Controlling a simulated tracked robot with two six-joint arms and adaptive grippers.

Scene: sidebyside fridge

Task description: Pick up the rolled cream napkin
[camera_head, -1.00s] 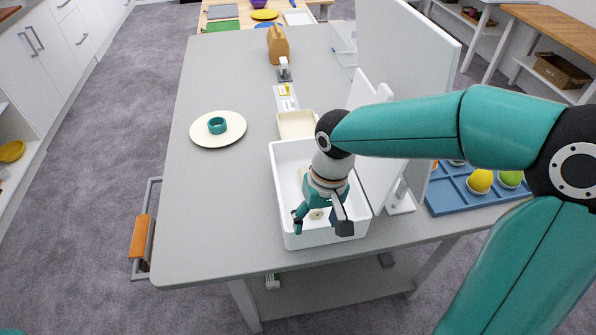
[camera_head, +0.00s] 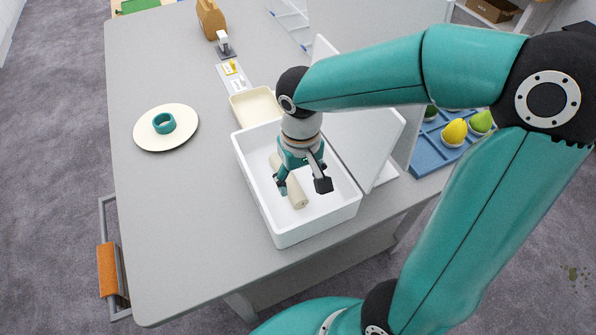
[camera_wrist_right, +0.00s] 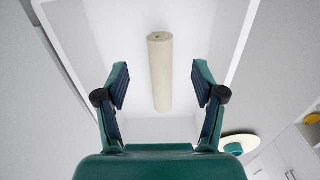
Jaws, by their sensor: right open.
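The rolled cream napkin (camera_head: 299,198) lies in a white open bin (camera_head: 301,236) on the grey table. Part of it is hidden behind my right gripper in the head view. In the right wrist view the napkin (camera_wrist_right: 160,76) lies lengthwise between the open fingers, untouched. My right gripper (camera_head: 302,186) is over the bin, pointing down, open and empty; its two fingers also show in the wrist view (camera_wrist_right: 160,90). My left gripper is not in view.
A cream tray (camera_head: 254,107) stands behind the bin. A plate (camera_head: 182,137) with a teal ring (camera_head: 164,123) is to the left. White upright panels (camera_head: 366,145) and a blue tray (camera_head: 431,157) with fruit are to the right. The table's left front is clear.

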